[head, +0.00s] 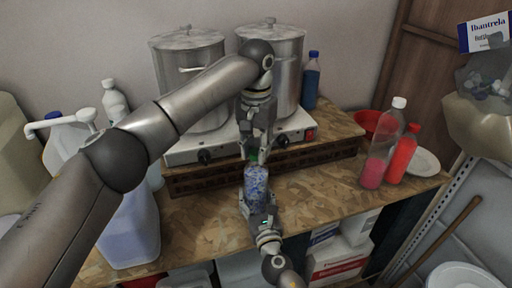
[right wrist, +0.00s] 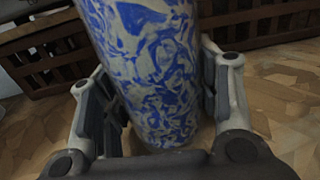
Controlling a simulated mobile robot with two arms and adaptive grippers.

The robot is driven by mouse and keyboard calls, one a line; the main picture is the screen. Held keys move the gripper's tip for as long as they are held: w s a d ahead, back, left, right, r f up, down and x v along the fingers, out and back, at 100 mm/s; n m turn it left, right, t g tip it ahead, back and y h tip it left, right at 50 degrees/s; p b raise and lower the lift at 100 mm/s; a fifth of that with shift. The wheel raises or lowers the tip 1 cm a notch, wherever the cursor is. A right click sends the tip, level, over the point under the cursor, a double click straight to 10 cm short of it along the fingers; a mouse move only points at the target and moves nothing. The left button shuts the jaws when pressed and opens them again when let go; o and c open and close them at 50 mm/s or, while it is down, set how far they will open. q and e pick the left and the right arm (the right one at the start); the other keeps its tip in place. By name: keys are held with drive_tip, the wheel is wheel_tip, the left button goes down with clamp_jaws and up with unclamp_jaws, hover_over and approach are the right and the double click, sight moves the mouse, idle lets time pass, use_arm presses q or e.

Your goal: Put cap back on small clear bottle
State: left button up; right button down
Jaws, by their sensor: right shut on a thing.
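A small bottle (head: 256,185) with a blue and white marbled surface stands upright above the front of the wooden worktop; it also fills the middle of the right wrist view (right wrist: 150,70). My right gripper (head: 258,207) comes up from below and is shut on the bottle's lower part, with a finger on each side. My left gripper (head: 257,150) points down directly above the bottle. A small green piece, perhaps the cap (head: 253,157), shows between its fingertips at the bottle's top. I cannot tell whether it is gripped or whether it touches the bottle.
Two steel pots (head: 271,65) stand on a white hotplate (head: 190,148) behind the grippers. A blue bottle (head: 311,82) stands right of them. A clear bottle with pink liquid (head: 376,165), a red bottle (head: 404,155) and a plate (head: 424,161) are at right. Large jugs (head: 130,225) crowd the left.

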use_arm(q)
clamp_jaws()
drive_tip(key=o, duration=0.8)
unclamp_jaws()
drive_tip(key=shift+o, duration=0.2)
drive_tip(key=shift+r, duration=0.15)
wheel_tip(320, 180, up, 12)
use_arm(e)
drive_tip(key=shift+c, duration=2)
unclamp_jaws()
